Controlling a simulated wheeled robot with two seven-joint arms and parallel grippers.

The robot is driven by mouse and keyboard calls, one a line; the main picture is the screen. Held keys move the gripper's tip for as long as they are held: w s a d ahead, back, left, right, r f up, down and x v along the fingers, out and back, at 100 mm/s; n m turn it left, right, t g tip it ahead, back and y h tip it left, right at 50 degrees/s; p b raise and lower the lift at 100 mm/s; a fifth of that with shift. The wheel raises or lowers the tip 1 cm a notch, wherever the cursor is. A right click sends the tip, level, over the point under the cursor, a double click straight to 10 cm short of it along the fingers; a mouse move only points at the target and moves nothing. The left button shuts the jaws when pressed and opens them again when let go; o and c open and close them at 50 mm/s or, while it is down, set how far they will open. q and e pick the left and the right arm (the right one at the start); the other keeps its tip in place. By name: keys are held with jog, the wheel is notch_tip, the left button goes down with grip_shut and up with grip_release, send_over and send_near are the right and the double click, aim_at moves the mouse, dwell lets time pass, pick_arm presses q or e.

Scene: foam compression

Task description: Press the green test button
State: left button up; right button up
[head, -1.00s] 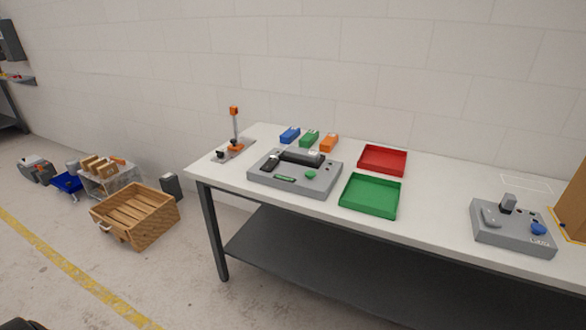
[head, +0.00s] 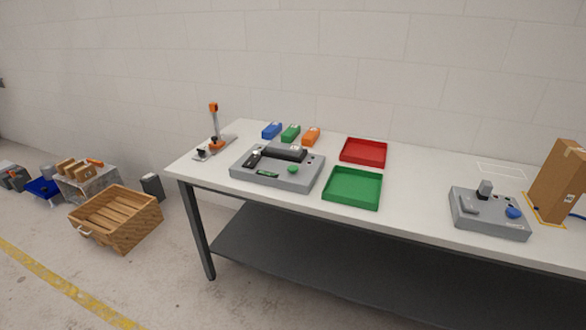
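The green test button (head: 293,169) is a small round green knob on top of a grey tester box (head: 290,182). The box sits near the left end of the white workbench and also carries a dark bar (head: 287,151) and a small green display (head: 267,174). Nothing covers the button in the head view. Neither of my grippers shows in this view.
Green (head: 352,188) and red (head: 363,151) trays lie right of the tester on the workbench (head: 410,205). A second grey device (head: 490,212) and a cardboard box (head: 560,180) are further right. A wooden crate (head: 117,214) stands on the floor.

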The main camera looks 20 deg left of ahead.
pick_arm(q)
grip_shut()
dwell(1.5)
